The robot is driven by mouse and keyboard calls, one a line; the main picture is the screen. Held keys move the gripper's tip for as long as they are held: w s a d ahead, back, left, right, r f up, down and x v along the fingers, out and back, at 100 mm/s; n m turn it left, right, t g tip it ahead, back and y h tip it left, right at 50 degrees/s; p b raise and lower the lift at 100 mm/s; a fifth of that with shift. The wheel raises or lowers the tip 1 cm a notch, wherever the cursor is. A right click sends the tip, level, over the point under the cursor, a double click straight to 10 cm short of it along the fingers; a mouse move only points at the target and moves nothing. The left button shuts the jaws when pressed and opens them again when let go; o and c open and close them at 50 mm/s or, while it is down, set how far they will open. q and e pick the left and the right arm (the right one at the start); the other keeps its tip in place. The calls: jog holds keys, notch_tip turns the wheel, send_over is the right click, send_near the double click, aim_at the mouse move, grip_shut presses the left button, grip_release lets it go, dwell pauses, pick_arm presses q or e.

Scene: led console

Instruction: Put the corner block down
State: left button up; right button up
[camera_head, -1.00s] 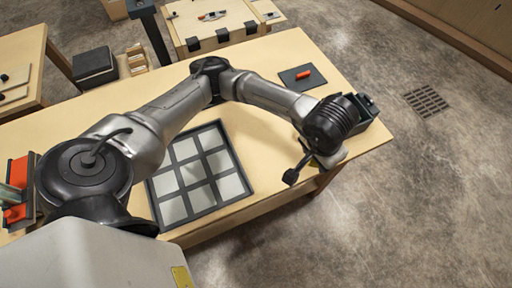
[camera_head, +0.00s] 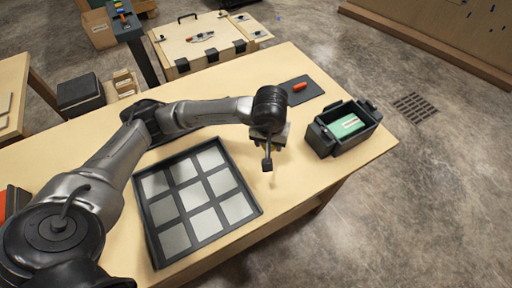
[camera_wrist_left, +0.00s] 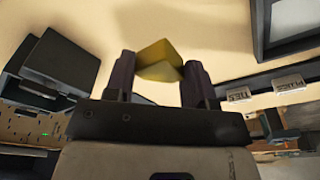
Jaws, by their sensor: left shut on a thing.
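The corner block is a small yellow piece (camera_wrist_left: 158,52) with angled faces, between the fingers of my left gripper (camera_wrist_left: 160,72) in the left wrist view. The gripper is shut on it. In the head view the left gripper (camera_head: 268,143) is above the wooden table (camera_head: 325,75), just right of the dark-framed tray (camera_head: 148,212) with its grid of pale squares. The block is not clearly visible there, and its height above the table cannot be told. My right gripper is not in view.
A dark open box (camera_head: 354,144) with a green item (camera_head: 346,125) stands at the table's right end. A dark mat (camera_head: 312,93) holds a red piece (camera_head: 299,87) behind the gripper. Bare wood lies between tray and box.

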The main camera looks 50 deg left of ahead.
pick_arm(q)
send_over(257, 151)
jog(key=f, duration=0.3)
jog(key=shift+s+b, duration=0.3)
jog(key=shift+b, duration=0.05)
jog(key=shift+d+f+b, duration=0.1)
jog(key=shift+f+b, duration=0.3)
jog(key=shift+f, duration=1.55)
jog(key=shift+f, duration=0.15)
jog(key=o, duration=0.9)
